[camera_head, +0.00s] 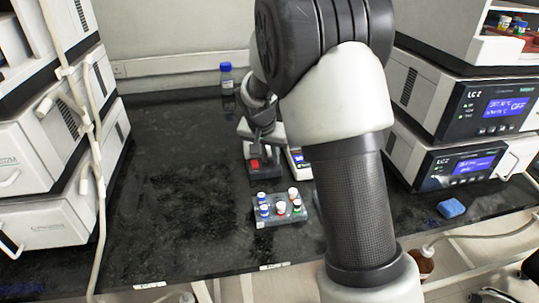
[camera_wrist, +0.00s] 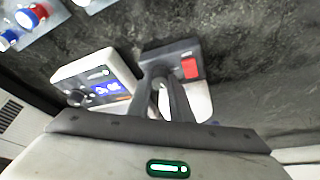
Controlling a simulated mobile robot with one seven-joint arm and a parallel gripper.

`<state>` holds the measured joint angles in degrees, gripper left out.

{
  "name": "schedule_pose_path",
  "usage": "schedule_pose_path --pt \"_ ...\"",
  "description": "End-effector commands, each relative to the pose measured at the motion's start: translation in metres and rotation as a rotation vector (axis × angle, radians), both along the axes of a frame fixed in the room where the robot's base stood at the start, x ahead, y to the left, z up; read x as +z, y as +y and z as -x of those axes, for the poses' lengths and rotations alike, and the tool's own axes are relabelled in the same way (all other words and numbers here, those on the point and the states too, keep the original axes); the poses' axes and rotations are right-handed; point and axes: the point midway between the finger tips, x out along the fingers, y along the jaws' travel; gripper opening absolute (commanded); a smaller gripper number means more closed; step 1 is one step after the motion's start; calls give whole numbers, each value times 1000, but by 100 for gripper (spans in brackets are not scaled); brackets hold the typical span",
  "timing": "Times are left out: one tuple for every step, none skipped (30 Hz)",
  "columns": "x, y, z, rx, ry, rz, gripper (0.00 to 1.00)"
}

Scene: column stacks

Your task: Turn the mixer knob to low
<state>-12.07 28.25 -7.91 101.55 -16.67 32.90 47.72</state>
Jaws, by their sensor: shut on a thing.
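The mixer appears to be the small unit with a dark grey base (camera_wrist: 155,53) and a red rocker switch (camera_wrist: 190,68) in the wrist view. Its red switch also shows in the head view (camera_head: 255,164), near the middle of the bench. My gripper (camera_wrist: 167,84) reaches over the unit, its two dark fingers close together beside the red switch. It is shut on a part of the unit, most likely the knob. The fingers hide the knob, so its setting cannot be read. In the head view my gripper (camera_head: 262,136) is partly hidden behind my arm.
A white instrument (camera_wrist: 100,75) with a blue display and black knob stands close beside the mixer. A vial rack (camera_head: 270,218) sits in front of it. A blue-capped bottle (camera_head: 226,78) stands at the back. Stacked instruments flank both sides; the bench left of the mixer is clear.

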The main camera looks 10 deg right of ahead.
Motion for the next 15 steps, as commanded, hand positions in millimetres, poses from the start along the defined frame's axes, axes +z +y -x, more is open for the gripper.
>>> schedule_pose_path --pt "3 -2 0 41 -2 -2 0" --pt "3 -3 1 68 -1 -1 0" --pt "3 -2 0 107 -2 -1 0" --pt "3 -3 1 134 -1 -2 0" --pt "4 -3 1 163 -1 -1 0" --pt "4 -4 1 201 -1 -2 0" --pt "4 -4 1 228 -1 -2 0" --pt "4 -4 1 256 -2 -3 0" --pt "4 -5 1 294 -1 -2 0" --pt "5 -5 1 323 -1 -2 0" --pt "5 -5 1 350 -2 -3 0" --pt "5 -6 1 388 -1 -3 0" --pt "5 -6 1 417 -1 -4 0" --pt "5 -6 1 445 -1 -3 0" --pt "5 -7 1 482 -1 -4 0"
